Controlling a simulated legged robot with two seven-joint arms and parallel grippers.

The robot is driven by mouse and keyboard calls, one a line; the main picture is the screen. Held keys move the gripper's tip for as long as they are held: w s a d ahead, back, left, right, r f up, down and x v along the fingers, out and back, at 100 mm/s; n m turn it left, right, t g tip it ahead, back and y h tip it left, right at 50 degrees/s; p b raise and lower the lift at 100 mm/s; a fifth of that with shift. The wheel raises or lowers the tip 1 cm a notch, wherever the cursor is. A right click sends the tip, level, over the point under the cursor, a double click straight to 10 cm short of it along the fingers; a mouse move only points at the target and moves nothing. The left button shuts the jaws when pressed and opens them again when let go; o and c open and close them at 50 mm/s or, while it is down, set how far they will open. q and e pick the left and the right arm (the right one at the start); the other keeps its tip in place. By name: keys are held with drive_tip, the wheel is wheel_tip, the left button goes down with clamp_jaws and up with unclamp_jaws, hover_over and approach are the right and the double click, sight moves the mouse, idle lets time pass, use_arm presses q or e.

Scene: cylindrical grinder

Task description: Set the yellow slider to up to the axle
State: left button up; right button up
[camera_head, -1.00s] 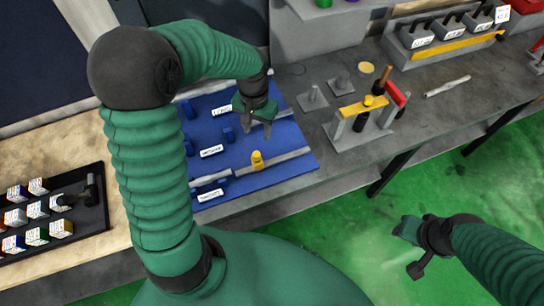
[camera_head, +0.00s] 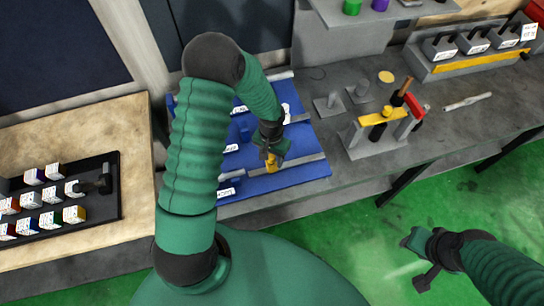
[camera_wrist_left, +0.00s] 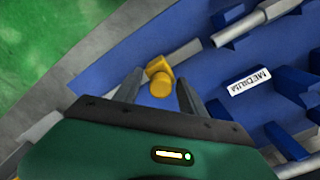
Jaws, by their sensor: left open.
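The yellow slider (camera_head: 271,165) sits on the grey rail (camera_head: 300,163) at the front of the blue board (camera_head: 240,205). It also shows in the left wrist view (camera_wrist_left: 160,80), on its rail (camera_wrist_left: 187,52). My left gripper (camera_head: 271,157) is open at the slider. In the left wrist view its two fingers (camera_wrist_left: 155,92) stand on either side of the yellow knob, with gaps showing. My right gripper (camera_head: 418,258) hangs over the green floor, away from the board.
A grey stand with a yellow bar (camera_head: 382,118) and upright pegs (camera_head: 328,102) stand right of the board. A black tray of small labelled blocks (camera_head: 60,205) lies on the wooden table at left. A label reading MEDIUM (camera_wrist_left: 248,82) is on the board.

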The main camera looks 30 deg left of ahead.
use_arm(q)
drive_tip(key=shift+a, duration=0.3)
drive_tip(key=c, duration=0.4)
drive_tip(key=shift+d, duration=0.1)
drive_tip(key=c, duration=0.5)
drive_tip(key=shift+w+d, duration=0.1)
drive_tip(key=shift+d, duration=0.1)
clamp_jaws()
drive_tip(key=shift+a, duration=0.15)
